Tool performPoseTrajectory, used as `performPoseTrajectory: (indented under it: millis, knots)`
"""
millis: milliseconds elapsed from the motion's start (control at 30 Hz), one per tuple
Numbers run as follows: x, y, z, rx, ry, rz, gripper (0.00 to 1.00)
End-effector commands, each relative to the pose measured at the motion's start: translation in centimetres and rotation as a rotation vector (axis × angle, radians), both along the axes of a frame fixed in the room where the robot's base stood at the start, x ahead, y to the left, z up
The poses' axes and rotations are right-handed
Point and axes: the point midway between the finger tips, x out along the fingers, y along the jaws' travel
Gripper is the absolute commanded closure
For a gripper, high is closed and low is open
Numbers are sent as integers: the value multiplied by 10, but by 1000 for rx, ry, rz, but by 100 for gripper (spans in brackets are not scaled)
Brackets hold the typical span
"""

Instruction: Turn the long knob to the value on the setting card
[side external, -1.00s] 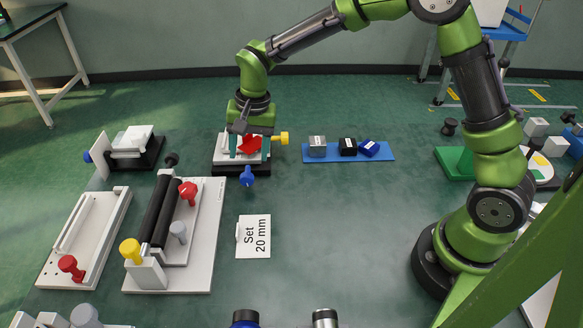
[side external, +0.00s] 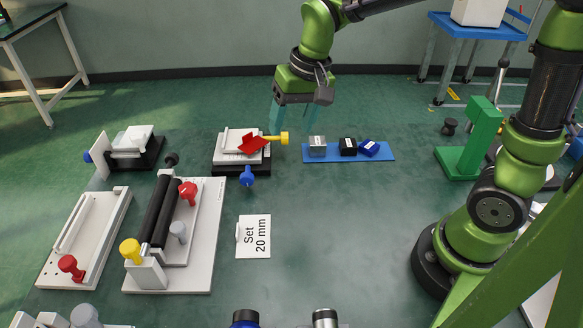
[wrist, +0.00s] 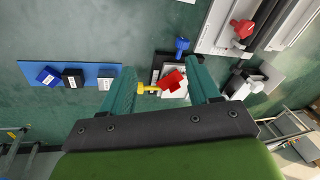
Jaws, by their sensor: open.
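A small stage (side external: 228,158) with white plates on a black base stands at mid-floor. A red angled piece (side external: 252,145) lies on its top. A yellow knob (side external: 284,138) sticks out on a stem to the right, and a blue knob (side external: 248,177) sticks out at the front. The yellow stem looks longer. The setting card (side external: 254,237) reads "Set 20 mm". My gripper (side external: 301,121) is open and empty, raised above and beyond the yellow knob. In the wrist view, the yellow knob (wrist: 142,90) and red piece (wrist: 173,81) show between my fingers. I can see no scale reading.
A blue strip (side external: 318,159) with several small blocks lies right of the stage. A roller device (side external: 205,252) and a white slotted plate (side external: 56,270) lie at the left. A green stand (side external: 484,135) is at the right. Floor right of the card is clear.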

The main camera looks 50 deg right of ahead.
Motion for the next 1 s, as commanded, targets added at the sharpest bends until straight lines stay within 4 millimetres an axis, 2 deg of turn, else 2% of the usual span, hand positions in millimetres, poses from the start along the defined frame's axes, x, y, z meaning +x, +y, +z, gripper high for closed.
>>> performPoseTrajectory:
  millis: [200,600,800,1000]
  knots:
    - [-36,-14,9,-4,-78,51,39]
    - [-95,-33,15,4,-217,80,39]
    - [-111,-37,20,16,-269,60,39]
    - [-114,-39,28,18,-303,52,39]
